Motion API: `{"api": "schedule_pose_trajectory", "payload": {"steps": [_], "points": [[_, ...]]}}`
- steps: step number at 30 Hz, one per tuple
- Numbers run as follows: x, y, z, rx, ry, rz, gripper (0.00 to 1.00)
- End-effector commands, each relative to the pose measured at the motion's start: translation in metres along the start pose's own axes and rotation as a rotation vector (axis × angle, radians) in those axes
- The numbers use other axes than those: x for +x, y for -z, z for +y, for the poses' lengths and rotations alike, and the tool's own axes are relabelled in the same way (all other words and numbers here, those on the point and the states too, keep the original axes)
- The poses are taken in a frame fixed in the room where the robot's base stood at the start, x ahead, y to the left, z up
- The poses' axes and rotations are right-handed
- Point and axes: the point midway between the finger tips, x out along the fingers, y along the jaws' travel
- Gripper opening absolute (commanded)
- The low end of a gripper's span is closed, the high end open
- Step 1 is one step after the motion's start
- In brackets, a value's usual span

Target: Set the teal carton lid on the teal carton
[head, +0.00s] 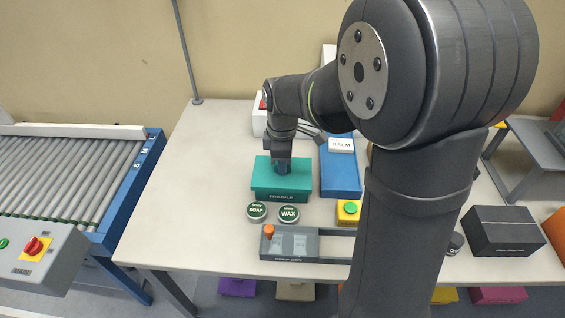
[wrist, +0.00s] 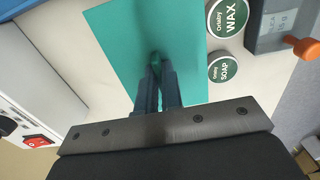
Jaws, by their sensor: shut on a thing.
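The teal carton lid (head: 304,176) is a flat teal panel with a small knob, seen near the middle of the head view. My gripper (head: 283,171) is above it and shut on its knob, fingers pointing down. The teal carton (head: 262,196) is directly below the lid, its front marked FRAGILE; the lid covers its top. I cannot tell whether the lid rests fully on the carton or hovers slightly. In the wrist view the lid (wrist: 115,45) fills the upper middle, with my fingertips (wrist: 156,68) closed at its green knob; the lid hides the carton there.
SOAP (head: 257,212) and WAX (head: 288,214) tins stand just in front of the carton. A blue tray (head: 340,178) with a BALM box (head: 341,145) is to its right. The table's left side is clear.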

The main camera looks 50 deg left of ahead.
Motion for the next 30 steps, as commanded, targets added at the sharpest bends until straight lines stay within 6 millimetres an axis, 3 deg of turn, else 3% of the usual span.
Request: {"api": "schedule_pose_trajectory", "payload": {"steps": [11, 12, 15, 25, 30], "points": [[0.009, 0.0, 0.0, 0.0, 0.002, -0.001, 0.0], [0.009, 0.0, 0.0, 0.0, 0.001, 0.0, 0.12], [0.009, 0.0, 0.0, 0.0, 0.001, 0.0, 0.28], [0.005, 0.0, 0.0, 0.0, -0.001, 0.0, 0.28], [-0.019, 0.0, 0.001, 0.0, -0.004, 0.002, 0.28]]}}
